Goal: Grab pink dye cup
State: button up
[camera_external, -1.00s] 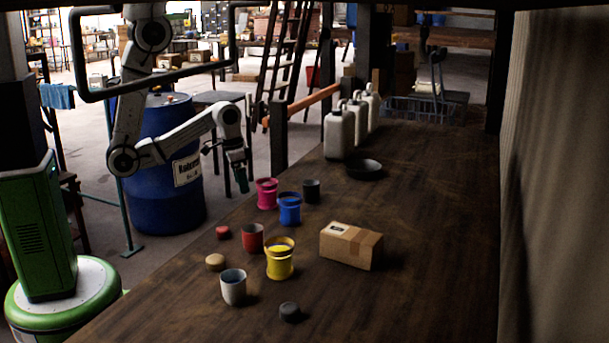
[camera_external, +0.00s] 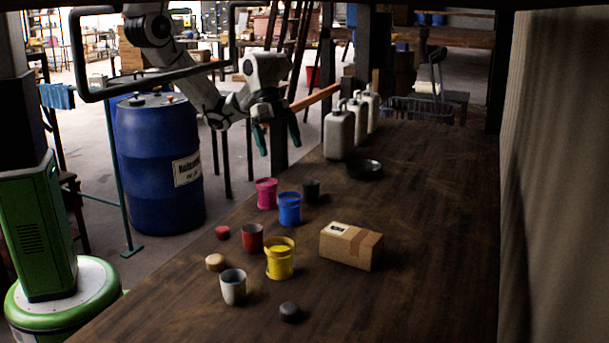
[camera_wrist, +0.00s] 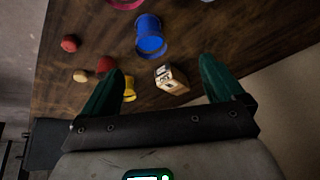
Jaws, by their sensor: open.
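The pink dye cup (camera_external: 266,193) stands upright on the wooden table near its left edge, just left of the blue cup (camera_external: 289,208). My gripper (camera_external: 279,149) is open and empty, in the air above and a little beyond the pink cup. In the wrist view my two green fingers are spread wide, with nothing between the tips of my gripper (camera_wrist: 162,75). Only part of the pink cup's rim (camera_wrist: 124,3) shows at the top edge of the wrist view, the rest cut off. The blue cup (camera_wrist: 151,36) is fully seen there.
A dark cup (camera_external: 311,191) stands right of the blue one. A red cup (camera_external: 252,237), yellow cup (camera_external: 280,260), white cup (camera_external: 233,287) and cardboard box (camera_external: 351,246) are nearer. A dark bowl (camera_external: 364,169) and white jugs (camera_external: 339,135) stand behind. The table's right side is clear.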

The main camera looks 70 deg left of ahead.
aim_at(267, 181)
jog(key=s+a+f+y, duration=0.1)
jog(key=a+f+m+g+y, duration=0.1)
jog(key=a+f, duration=0.1)
jog(key=s+a+f+m, duration=0.1)
jog(key=a, duration=0.1)
jog(key=shift+s+a+f+g+y, duration=0.15)
jog(key=shift+s+g+y, duration=0.15)
jog(key=shift+s+y, duration=0.1)
jog(key=f, duration=0.5)
jog(key=shift+d, duration=0.4)
jog(key=shift+d+f+p, duration=0.1)
jog(key=shift+d+f, duration=0.1)
jog(key=shift+f, duration=0.7)
jog(key=shift+d+f+p, duration=0.15)
jog(key=shift+d+f, duration=0.1)
jog(key=shift+f, duration=0.7)
jog(key=shift+d+f+p, duration=0.1)
jog(key=shift+d+f, duration=0.1)
jog(key=shift+f, duration=0.7)
jog(key=c, duration=1.2)
jog(key=shift+r, duration=0.1)
jog(key=shift+c, duration=0.2)
